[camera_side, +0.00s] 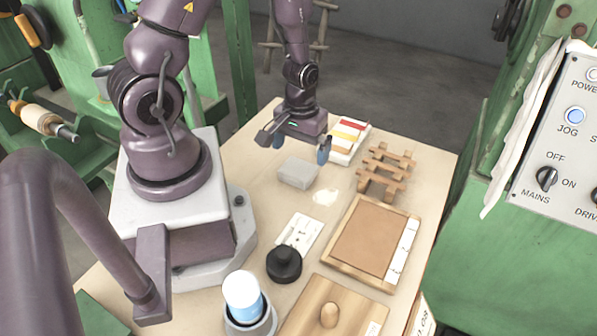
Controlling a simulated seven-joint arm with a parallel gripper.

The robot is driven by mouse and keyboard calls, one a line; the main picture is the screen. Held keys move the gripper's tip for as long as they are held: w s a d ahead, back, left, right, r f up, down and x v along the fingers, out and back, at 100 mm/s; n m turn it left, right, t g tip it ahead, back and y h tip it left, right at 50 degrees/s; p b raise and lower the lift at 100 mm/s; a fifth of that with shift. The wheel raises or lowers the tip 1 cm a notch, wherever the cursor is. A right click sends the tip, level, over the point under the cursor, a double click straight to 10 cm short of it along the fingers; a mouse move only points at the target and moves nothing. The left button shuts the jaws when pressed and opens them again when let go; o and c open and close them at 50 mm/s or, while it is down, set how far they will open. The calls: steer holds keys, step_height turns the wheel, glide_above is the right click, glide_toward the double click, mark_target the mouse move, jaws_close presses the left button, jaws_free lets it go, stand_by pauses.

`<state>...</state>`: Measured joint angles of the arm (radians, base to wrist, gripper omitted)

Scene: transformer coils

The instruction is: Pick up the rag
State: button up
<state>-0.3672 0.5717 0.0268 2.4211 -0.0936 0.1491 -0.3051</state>
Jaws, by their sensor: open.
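A small light grey folded-looking block (298,172) lies on the table below my gripper; it may be the rag, but I cannot tell its material for sure. My gripper (301,149) is open and empty, pointing down. Its blue-tipped fingers stand wide apart, just behind and above the grey block in the picture. I see no contact between them and the block. A white cloth-like strip (522,125) also hangs at the edge of the control panel at the right, far from my gripper.
A tray with coloured strips (347,143) stands close to the right finger. A wooden lattice (385,172), a framed brown board (368,240), a white plate (299,233), a black knobbed thing (284,264) and a white-and-blue cylinder (243,297) stand nearby. A whitish patch (325,196) marks the table.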

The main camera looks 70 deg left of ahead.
mark_target(298, 168)
steer(key=shift+s+f, duration=0.2)
steer(key=shift+f, duration=2.95)
steer(key=c, duration=0.8)
